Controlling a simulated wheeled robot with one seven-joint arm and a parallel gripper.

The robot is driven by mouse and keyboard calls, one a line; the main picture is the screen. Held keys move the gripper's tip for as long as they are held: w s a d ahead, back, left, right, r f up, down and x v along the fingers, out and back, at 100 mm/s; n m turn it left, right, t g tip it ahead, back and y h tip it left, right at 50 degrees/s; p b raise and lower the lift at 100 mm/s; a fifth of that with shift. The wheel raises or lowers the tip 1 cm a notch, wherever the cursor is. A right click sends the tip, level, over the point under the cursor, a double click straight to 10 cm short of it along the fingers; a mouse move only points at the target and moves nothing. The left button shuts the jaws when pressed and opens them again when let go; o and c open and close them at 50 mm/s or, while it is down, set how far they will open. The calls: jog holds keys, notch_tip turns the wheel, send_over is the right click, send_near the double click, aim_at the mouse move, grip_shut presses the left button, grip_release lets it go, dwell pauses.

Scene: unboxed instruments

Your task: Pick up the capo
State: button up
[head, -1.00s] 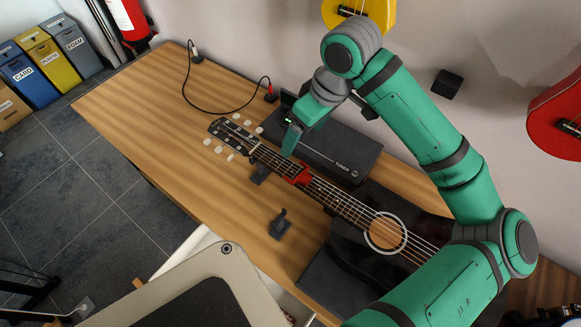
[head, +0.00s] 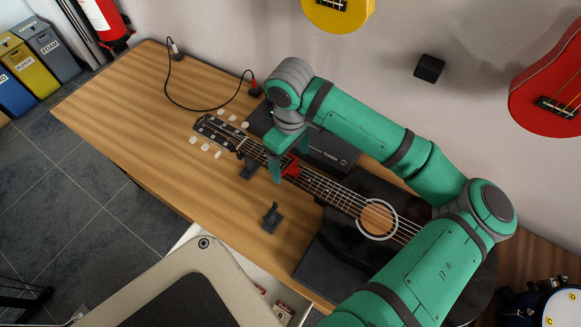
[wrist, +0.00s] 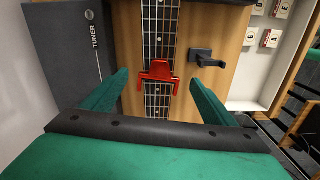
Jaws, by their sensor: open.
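The red capo (head: 291,168) sits across the neck of the black acoustic guitar (head: 330,190), which lies on the wooden table. In the wrist view the capo (wrist: 159,78) is near the middle, spanning the strings. My gripper (head: 287,160) is open above the neck at the capo. In the wrist view its two fingers (wrist: 160,88) are spread to the left and right of the neck, with the capo between and slightly beyond them. The fingers do not visibly touch it. My arm hides part of the neck area in the head view.
The dark tuner box (head: 335,150) lies right behind the neck. A small dark stand (head: 271,217) is in front of it on the table (head: 150,120). White pegs (head: 205,147) lie around the headstock. An open drawer (head: 262,277) is at the front edge. The table's left end is mostly clear.

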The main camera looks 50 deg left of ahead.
jog(key=shift+f, duration=1)
jog(key=c, duration=1.3)
